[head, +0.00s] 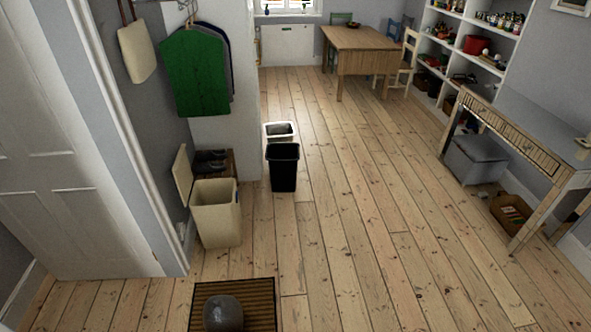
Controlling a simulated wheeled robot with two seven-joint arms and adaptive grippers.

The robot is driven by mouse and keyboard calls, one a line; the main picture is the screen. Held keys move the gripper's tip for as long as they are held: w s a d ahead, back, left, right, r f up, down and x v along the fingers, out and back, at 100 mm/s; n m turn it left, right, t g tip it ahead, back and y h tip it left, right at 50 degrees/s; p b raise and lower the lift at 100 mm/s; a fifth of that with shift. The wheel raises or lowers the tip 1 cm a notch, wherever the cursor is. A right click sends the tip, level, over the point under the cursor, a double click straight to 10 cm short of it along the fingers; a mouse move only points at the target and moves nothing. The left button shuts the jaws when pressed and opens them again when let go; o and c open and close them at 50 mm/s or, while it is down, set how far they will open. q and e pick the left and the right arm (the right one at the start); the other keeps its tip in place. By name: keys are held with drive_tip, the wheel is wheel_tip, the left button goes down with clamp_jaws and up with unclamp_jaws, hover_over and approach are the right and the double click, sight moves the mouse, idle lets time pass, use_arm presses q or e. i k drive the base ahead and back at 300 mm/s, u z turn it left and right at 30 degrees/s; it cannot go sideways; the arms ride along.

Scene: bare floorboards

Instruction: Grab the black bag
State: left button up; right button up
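A black open-topped container (284,167) stands upright on the floorboards near the middle of the head view. It looks like a bin, and I cannot tell whether it is the black bag. No other clearly black bag shows. A pale beige bag (137,52) hangs on the wall at the upper left by a dark strap. Neither of my grippers is in view.
A white bin (279,131) stands just behind the black container. A cream box with its lid raised (215,213) is to its left. A brown mat (262,292) lies in front. A console table (520,142) is at right. The middle floor is clear.

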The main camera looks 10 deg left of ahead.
sight(283, 158)
drive_tip(key=u, duration=0.05)
drive_tip(key=i, duration=3.15)
drive_tip(key=u, duration=2)
drive_tip(key=i, duration=0.85)
drive_tip(key=z, duration=2.45)
